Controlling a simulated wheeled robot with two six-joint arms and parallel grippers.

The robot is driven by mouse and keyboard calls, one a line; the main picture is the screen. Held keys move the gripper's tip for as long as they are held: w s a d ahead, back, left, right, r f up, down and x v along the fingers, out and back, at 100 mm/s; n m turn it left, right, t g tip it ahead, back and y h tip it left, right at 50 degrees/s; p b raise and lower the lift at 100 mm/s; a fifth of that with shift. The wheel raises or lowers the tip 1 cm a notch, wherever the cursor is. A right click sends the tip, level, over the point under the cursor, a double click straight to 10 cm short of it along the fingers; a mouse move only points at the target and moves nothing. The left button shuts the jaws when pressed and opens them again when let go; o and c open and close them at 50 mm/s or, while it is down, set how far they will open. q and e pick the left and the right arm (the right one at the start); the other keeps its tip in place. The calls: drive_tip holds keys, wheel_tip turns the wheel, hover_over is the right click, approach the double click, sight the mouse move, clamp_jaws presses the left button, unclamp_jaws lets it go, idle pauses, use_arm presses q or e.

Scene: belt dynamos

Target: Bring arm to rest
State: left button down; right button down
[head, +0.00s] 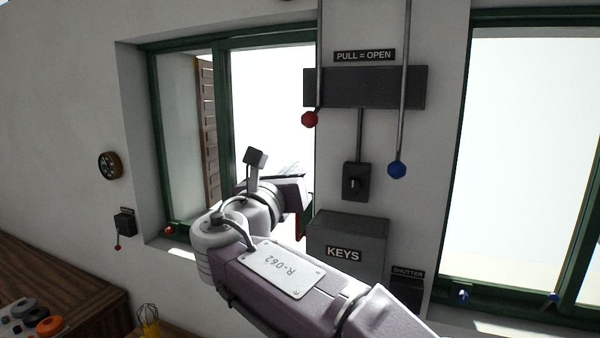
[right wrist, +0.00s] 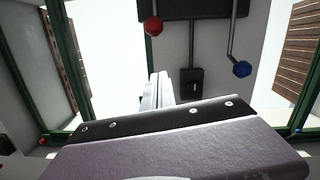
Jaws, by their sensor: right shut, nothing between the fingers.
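My right arm (head: 290,280), pale with an R-062 plate, reaches up from the lower right of the head view. Its right gripper (head: 303,205) is partly hidden behind the wrist, in front of the window and left of the KEYS box. In the right wrist view the fingers (right wrist: 160,88) stand together, shut and empty, below the dark panel. My left gripper is in neither view.
Red knob (head: 310,119) and blue knob (head: 397,170) hang on rods by the PULL = OPEN panel (head: 365,88). The KEYS box (head: 350,236) sits close behind my arm. A wooden bench (head: 60,275) is at lower left.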

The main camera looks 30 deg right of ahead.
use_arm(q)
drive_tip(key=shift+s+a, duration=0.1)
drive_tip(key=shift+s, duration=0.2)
use_arm(e)
drive_tip(key=shift+s+a+r, duration=0.1)
drive_tip(key=shift+s+a, duration=0.05)
drive_tip(key=shift+s, duration=0.3)
drive_tip(key=shift+w, duration=0.1)
